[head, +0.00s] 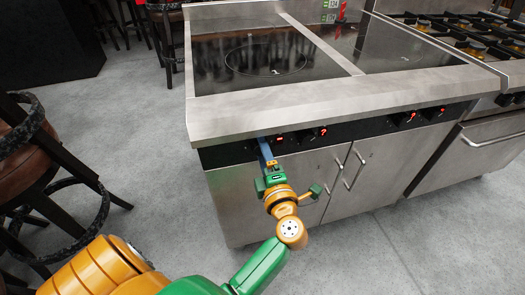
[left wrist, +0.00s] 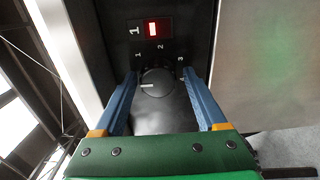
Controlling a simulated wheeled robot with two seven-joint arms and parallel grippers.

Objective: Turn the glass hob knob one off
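The hob knob one (left wrist: 158,82) is a round dark knob with a white pointer mark on its left side in the left wrist view. Small numerals 1, 2 and 3 are printed around it, and a lit red display (left wrist: 153,29) labelled 1 is beyond it. My left gripper (left wrist: 160,76) is open, with one blue finger on each side of the knob; I cannot tell whether they touch it. In the head view my left gripper (head: 264,150) reaches the left part of the black control panel (head: 338,130), hiding the knob. My right gripper is not in view.
The glass hob (head: 262,62) has a steel front edge (head: 330,105) overhanging the panel. Other knobs and red displays sit to the right. Cupboard doors with handles (head: 337,171) are below. A gas range (head: 480,40) adjoins on the right; a stool (head: 35,165) stands left.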

